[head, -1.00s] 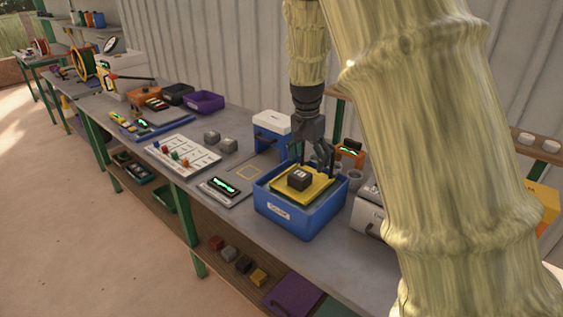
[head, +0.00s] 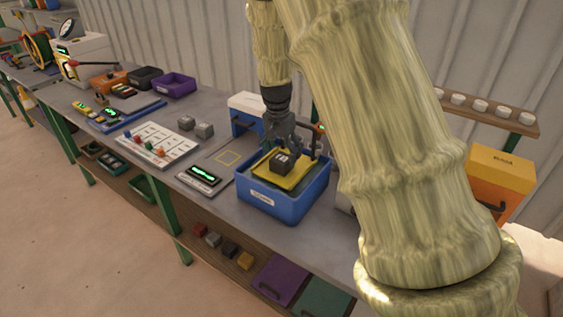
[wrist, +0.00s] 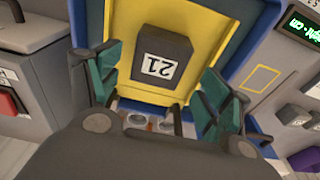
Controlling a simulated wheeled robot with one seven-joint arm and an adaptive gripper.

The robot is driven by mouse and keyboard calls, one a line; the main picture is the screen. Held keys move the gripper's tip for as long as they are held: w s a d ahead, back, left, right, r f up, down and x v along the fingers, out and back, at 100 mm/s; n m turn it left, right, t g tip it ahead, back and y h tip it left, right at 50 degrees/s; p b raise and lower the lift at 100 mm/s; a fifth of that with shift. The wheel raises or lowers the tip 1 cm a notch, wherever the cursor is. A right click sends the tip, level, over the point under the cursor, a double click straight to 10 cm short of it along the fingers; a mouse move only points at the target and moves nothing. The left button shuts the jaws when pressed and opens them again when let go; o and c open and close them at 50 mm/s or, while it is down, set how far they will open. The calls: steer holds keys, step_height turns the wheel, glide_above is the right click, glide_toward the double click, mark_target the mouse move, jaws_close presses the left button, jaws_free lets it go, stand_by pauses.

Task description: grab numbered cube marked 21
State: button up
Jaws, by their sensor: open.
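The dark cube marked 21 (wrist: 161,57) sits on a yellow plate in the blue bin; its number shows upside down in the wrist view. The same cube (head: 281,163) shows in the head view on the yellow plate (head: 305,172). The blue bin (head: 270,200) stands on the bench with a white label on its front. My gripper (head: 298,145) is open above and behind the cube. In the wrist view its two green-padded fingers (wrist: 164,88) are spread on either side of the cube, with nothing held between them.
Left of the bin lie a display panel (head: 198,178), a yellow outlined square (head: 229,158) and two grey cubes (head: 204,130). A blue and white machine (head: 247,112) stands behind. A lower shelf holds several small cubes (head: 229,249). An orange box (head: 497,185) is at right.

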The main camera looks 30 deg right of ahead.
mark_target(282, 158)
steer(key=shift+a+f+p, duration=0.1)
steer(key=shift+f+p, duration=0.6)
steer(key=shift+f, duration=1.25)
steer(key=shift+s+r, duration=0.15)
steer(key=shift+s, duration=0.15)
steer(key=shift+w, duration=0.15)
steer(key=c, duration=1.4)
steer(key=shift+c, duration=0.6)
